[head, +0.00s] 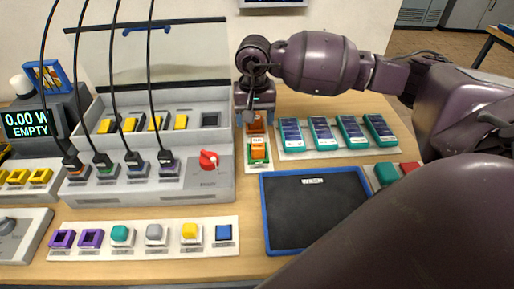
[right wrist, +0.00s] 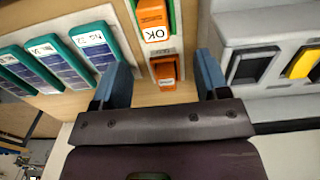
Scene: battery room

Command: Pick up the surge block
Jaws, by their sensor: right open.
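A white strip (head: 250,166) on the table carries two orange blocks in line. The nearer orange block (head: 258,148) sits in a green-edged holder and is marked OK in the right wrist view (right wrist: 153,22). The farther orange block (head: 256,124) is smaller in view and also shows in the right wrist view (right wrist: 165,73). Which is the surge block I cannot read from a label. My right gripper (head: 256,115) points down over the farther block. Its blue fingers (right wrist: 163,70) are open, one on each side of that block, with nothing held. My left gripper is not in view.
A grey panel (head: 205,187) with a red knob (head: 208,160) and plugged black cables stands close left. Several teal modules (head: 321,133) lie on a white tray at right. A blue-framed dark mat (head: 264,215) lies in front, beside a strip of coloured blocks (head: 180,249).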

